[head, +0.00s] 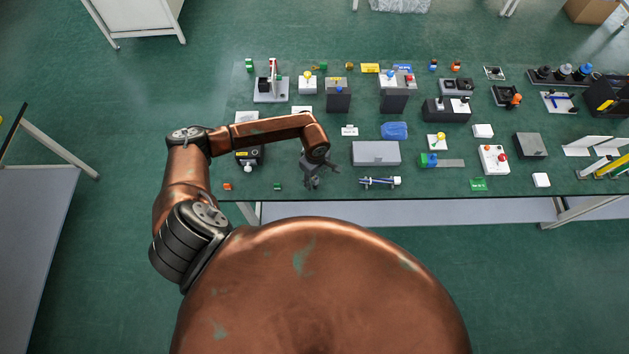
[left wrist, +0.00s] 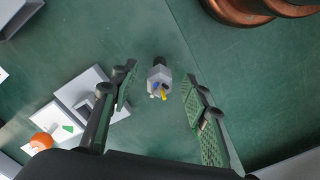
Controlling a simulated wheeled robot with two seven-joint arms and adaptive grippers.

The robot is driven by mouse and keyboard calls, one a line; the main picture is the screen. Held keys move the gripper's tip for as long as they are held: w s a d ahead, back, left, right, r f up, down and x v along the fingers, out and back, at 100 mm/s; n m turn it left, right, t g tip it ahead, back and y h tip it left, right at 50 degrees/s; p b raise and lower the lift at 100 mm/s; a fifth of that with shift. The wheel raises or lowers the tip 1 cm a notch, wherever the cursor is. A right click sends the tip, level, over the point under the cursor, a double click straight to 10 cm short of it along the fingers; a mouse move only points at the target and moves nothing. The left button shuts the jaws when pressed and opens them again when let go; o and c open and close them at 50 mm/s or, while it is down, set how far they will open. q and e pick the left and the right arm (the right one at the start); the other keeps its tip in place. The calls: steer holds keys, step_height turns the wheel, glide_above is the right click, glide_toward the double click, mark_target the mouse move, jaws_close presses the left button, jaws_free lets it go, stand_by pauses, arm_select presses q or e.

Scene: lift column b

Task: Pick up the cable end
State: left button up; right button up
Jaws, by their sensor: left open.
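In the left wrist view, a small pale grey, six-sided piece (left wrist: 159,76) with blue, yellow and white bits at its near face looks like the cable end. A dark part shows behind it. My left gripper (left wrist: 160,107) is open, with one green-padded finger on each side of this piece. Clear gaps separate both fingers from it, and nothing is held. In the head view my left gripper (head: 314,181) hangs over the front part of the table, and I cannot make out the cable end there. My right gripper is not in view.
The green table (head: 325,130) carries many small items. A grey box (head: 376,153) and a blue-and-white rod piece (head: 380,181) lie right of my left gripper. A black device (head: 248,157) is to its left. The front edge is close.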

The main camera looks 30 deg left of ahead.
arm_select(q)
steer(key=shift+f, duration=1.25)
steer(key=shift+c, duration=0.4)
jaws_close()
